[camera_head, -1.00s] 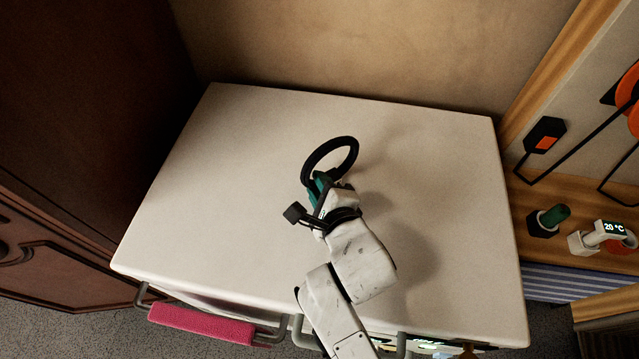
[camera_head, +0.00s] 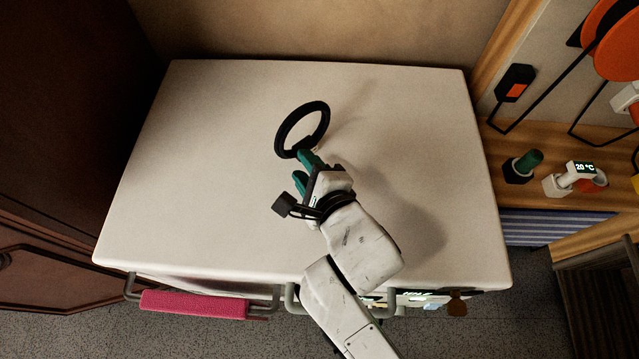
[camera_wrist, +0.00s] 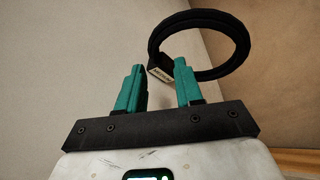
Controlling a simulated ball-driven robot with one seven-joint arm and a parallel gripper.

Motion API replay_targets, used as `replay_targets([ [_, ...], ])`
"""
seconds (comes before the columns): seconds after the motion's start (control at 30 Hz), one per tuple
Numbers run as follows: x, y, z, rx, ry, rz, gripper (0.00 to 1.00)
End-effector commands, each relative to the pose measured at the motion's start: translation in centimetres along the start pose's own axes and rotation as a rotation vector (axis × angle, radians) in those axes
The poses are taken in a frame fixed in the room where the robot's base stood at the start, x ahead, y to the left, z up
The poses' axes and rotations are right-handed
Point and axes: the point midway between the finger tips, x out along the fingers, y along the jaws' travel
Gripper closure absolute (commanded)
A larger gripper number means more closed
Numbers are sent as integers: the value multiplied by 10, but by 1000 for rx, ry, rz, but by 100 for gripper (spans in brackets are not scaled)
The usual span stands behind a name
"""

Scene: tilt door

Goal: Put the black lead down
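The black lead (camera_head: 280,134) is coiled into a ring at the middle of the white top (camera_head: 190,150). I cannot tell whether it rests fully on the top or is partly raised. My gripper (camera_head: 302,167) is at the near side of the ring. In the wrist view the green fingers (camera_wrist: 159,68) are spread with a gap between them. The lead (camera_wrist: 243,45) shows beyond the fingertips there, with its small tagged end near the right fingertip. I cannot tell whether that end touches a finger.
A pink-wrapped handle (camera_head: 195,305) runs along the top's front edge. A dark cabinet (camera_head: 60,130) stands at left. The white top around the lead is clear.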

Motion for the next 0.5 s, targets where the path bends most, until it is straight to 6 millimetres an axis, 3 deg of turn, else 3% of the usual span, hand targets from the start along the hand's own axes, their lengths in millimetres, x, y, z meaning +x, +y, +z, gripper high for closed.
replay_targets([
  [0.2,-43,0,-1,1,1,-1,64],
  [0.5,-69,0,0,0,0,0,64],
])
